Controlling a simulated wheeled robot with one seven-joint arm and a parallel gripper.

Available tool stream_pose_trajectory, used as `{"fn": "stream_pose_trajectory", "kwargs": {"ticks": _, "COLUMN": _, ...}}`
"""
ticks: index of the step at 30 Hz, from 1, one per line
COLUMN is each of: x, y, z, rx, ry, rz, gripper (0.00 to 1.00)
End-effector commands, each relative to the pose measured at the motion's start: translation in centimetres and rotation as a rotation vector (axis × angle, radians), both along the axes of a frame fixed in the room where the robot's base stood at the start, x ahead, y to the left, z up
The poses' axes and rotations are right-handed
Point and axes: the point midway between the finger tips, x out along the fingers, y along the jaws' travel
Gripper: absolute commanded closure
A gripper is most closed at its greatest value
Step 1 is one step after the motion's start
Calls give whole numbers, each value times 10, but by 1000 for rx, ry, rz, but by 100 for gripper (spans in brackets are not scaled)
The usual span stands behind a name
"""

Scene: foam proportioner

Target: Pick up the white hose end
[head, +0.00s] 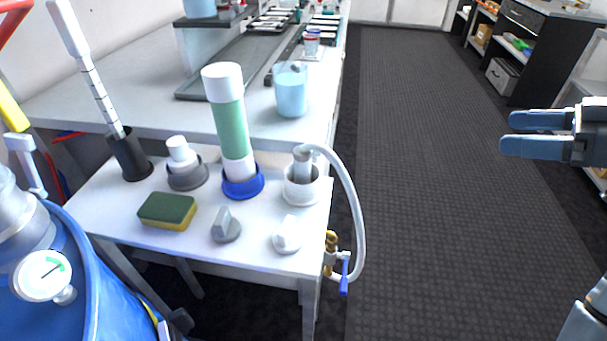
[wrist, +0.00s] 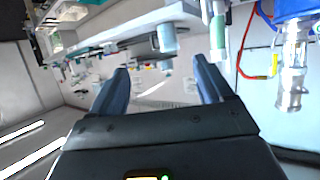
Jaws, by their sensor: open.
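A white hose (head: 356,215) arches from a white round holder (head: 302,186) at the right edge of the small white table. It hangs down outside the edge to a brass valve (head: 330,245) with a blue lever. Its upper end, a grey-white fitting (head: 303,160), appears to stand in the holder; its lower part is hidden by the rim. My gripper (head: 508,133) is open and empty at the right of the head view, over the floor and well away from the hose. In the wrist view its two fingers are apart (wrist: 160,68) with nothing between them. I cannot make out the hose there.
The small table also holds a green-and-white cylinder (head: 233,130), a sponge (head: 167,211), a grey knob (head: 226,226) and a white fitting (head: 287,236). A blue drum (head: 85,285) stands at left. A long bench (head: 180,110) lies behind. The dark floor (head: 430,200) is clear.

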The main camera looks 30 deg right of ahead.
Motion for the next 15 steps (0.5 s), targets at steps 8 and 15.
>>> {"fn": "stream_pose_trajectory", "kwargs": {"ticks": 8, "x": 0, "y": 0, "z": 0, "rx": 0, "ry": 0, "rz": 0, "gripper": 21}}
{"fn": "stream_pose_trajectory", "kwargs": {"ticks": 15, "x": 12, "y": 8, "z": 0, "rx": 90, "ry": 10, "rz": -26, "gripper": 37}}
